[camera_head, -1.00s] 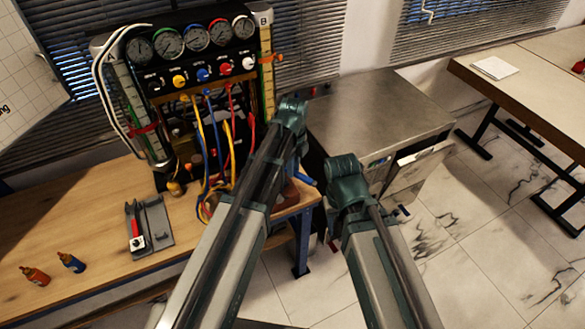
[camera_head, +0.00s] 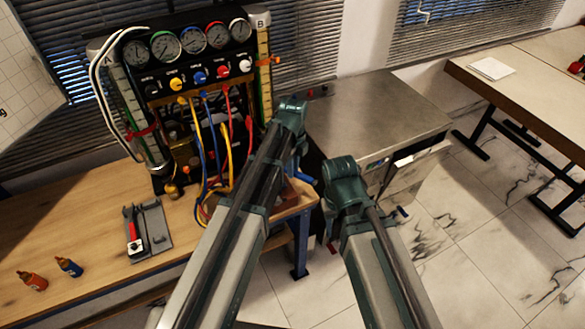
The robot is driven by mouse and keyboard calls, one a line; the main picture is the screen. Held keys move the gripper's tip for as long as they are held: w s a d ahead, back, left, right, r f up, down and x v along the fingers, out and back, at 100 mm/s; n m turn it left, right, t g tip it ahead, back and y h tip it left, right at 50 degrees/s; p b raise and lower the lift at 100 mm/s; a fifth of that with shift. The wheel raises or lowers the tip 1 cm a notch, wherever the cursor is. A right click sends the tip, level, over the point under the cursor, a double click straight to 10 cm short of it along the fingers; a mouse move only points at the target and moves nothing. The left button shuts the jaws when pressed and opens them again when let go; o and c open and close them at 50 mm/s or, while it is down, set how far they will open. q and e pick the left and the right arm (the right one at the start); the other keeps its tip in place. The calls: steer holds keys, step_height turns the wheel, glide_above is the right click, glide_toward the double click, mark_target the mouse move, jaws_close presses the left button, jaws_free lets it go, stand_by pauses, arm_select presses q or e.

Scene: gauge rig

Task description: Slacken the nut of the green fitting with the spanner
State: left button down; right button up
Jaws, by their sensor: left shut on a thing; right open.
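The gauge rig (camera_head: 205,79) stands at the back of the wooden bench, with dials, coloured knobs and yellow, blue and red hoses. I cannot pick out the green fitting or its nut; my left arm covers part of the area right of the hoses. A red-handled tool (camera_head: 134,232) lies in a grey tray (camera_head: 158,228) on the bench; I cannot tell whether it is the spanner. My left arm reaches up to the rig's right side, and its jaws are hidden behind it. My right arm is bent before the metal cabinet, and its jaws are hidden too.
A metal-topped cabinet (camera_head: 375,115) stands right of the bench. A second table (camera_head: 530,90) is at the far right. The bench top (camera_head: 75,225) left of the tray is clear.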

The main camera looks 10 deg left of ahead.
arm_select(q)
steer(key=shift+w+d+n, duration=0.2)
steer(key=shift+w+n, duration=0.5)
steer(key=shift+w+d+n, duration=0.2)
steer(key=shift+w+n, duration=0.5)
stand_by(1.2)
steer(key=shift+s+a+m, duration=0.25)
steer(key=shift+s+m, duration=0.65)
steer(key=shift+s, duration=0.05)
steer(key=shift+d, duration=0.15)
stand_by(0.6)
steer(key=shift+s+d, duration=0.25)
steer(key=shift+d, duration=0.5)
steer(key=shift+s+d, duration=0.25)
steer(key=shift+d, duration=0.5)
steer(key=shift+s+d, duration=0.25)
steer(key=shift+d, duration=0.5)
steer(key=shift+r, duration=0.1)
step_height(320, 180, up, 4)
steer(key=p, duration=0.4)
steer(key=shift+r+p, duration=0.15)
steer(key=shift+p, duration=0.15)
